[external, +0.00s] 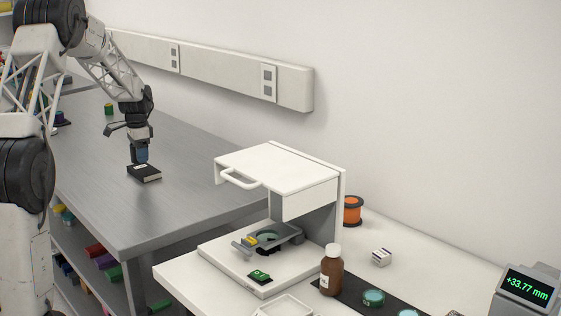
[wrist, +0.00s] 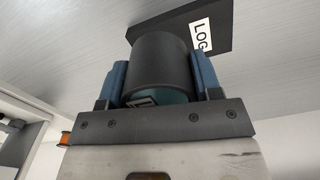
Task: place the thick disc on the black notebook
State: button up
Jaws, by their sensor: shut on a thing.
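The black notebook (external: 145,174) lies flat on the grey metal bench in the external view. Its white "LOG" label (wrist: 201,36) shows in the wrist view, where the dark cover (wrist: 220,22) is partly hidden. My gripper (external: 140,157) is directly over the notebook. In the wrist view my gripper (wrist: 162,80) has its blue fingers shut on a dark, thick round disc (wrist: 160,62). The disc's edge is in front of the notebook. I cannot tell whether its underside touches the cover. The disc is too small to make out in the external view.
The grey bench (external: 200,190) is clear around the notebook. A small green and yellow item (external: 108,109) stands farther back. At the right, a white table holds the white instrument (external: 278,170), a brown bottle (external: 331,270), teal discs (external: 373,298) and a display (external: 527,288).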

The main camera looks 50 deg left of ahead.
aim_at(145, 168)
jog(key=shift+w+a+f, duration=0.15)
jog(key=shift+w+a, duration=0.95)
jog(key=shift+w, duration=0.05)
jog(key=shift+f, duration=1.7)
jog(key=shift+f, duration=0.15)
jog(key=o, duration=1.1)
notch_tip(145, 168, up, 12)
